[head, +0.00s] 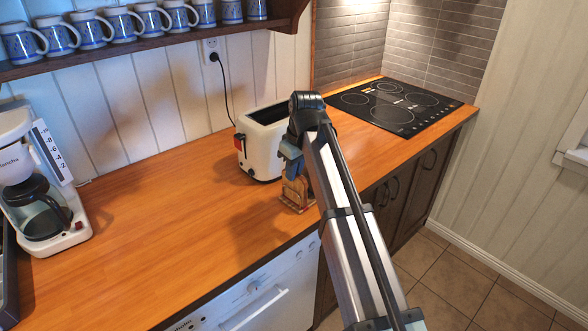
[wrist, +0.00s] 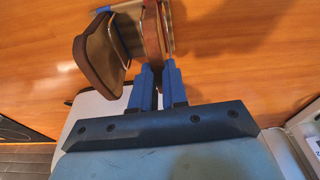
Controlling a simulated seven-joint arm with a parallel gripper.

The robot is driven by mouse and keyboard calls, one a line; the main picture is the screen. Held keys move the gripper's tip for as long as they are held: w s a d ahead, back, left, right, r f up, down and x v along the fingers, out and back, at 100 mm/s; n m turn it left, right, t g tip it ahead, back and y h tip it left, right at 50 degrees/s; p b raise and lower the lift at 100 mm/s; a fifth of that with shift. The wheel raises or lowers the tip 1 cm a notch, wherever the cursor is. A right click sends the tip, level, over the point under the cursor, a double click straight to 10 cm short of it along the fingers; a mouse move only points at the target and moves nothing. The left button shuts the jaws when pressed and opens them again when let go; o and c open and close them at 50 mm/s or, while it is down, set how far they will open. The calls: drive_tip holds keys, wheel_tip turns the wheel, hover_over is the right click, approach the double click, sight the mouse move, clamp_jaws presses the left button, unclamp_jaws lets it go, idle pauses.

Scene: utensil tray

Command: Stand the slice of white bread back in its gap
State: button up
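A small toast rack (head: 297,207) stands on the wooden counter in front of the toaster, with bread in it. In the wrist view a dark brown slice (wrist: 97,55) leans at the left of the rack's thin wires. A paler, reddish-tan slice (wrist: 151,35), seen nearly edge-on, stands beside it and looks like the white bread. My gripper (wrist: 160,85) is over the rack, its blue fingers close together with the paler slice's near edge between them. In the head view my gripper (head: 292,168) and arm partly hide the rack. Whether that slice fully sits in its gap is unclear.
The white toaster (head: 258,155) stands close behind the rack. The counter's front edge (head: 262,245) is near, above a white appliance. A coffee maker (head: 40,190) is at the far left and a black hob (head: 395,105) at the back right. The counter's left middle is clear.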

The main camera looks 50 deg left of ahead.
drive_tip(key=o, duration=0.5)
drive_tip(key=r, duration=0.4)
drive_tip(key=d+r, duration=0.1)
drive_tip(key=r, duration=0.3)
drive_tip(key=d+r, duration=0.1)
drive_tip(key=r, duration=0.3)
drive_tip(key=shift+d+r, duration=0.1)
drive_tip(key=shift+d, duration=0.05)
